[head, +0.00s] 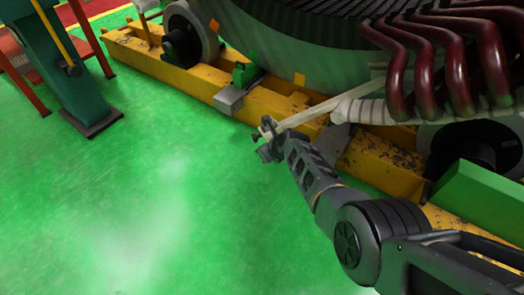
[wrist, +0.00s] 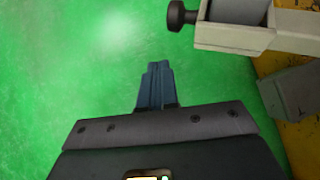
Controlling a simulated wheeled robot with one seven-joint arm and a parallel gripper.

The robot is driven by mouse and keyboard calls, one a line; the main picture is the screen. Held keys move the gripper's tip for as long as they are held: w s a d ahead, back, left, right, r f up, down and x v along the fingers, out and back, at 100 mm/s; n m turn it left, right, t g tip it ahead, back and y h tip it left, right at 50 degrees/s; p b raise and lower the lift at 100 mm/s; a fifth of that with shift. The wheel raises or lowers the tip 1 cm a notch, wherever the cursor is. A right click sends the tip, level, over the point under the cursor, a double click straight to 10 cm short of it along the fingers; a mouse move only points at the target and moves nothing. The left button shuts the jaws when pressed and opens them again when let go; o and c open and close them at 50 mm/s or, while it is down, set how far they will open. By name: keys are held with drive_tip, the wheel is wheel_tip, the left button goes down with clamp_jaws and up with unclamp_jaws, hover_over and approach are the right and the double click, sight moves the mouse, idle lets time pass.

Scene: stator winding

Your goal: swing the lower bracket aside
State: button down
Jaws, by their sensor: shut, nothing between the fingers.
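The lower bracket is a pale beige bar (head: 318,110) that slants out from the stator's lower edge over the yellow base. Its free end is near my gripper (head: 266,150). In the wrist view the bracket (wrist: 235,36) shows at the upper right as a hollow, box-like end with a dark round knob (wrist: 180,14) on its left side. My gripper (wrist: 157,70) is shut and empty, its blue-grey fingers pressed together. They lie below and left of the bracket's end in that view, with green floor visible between. The bracket's far end is cut off there.
The large stator (head: 300,50) with dark red coils (head: 440,50) rests above a yellow base beam (head: 195,75). A grey block (wrist: 290,92) on the beam is close to the right of my gripper. A green post (head: 60,70) stands at upper left. Open green floor (head: 110,190) is at left.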

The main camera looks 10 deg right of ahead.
drive_tip(key=s+r+p, duration=0.7)
drive_tip(key=p, duration=0.1)
drive_tip(key=shift+a, duration=0.15)
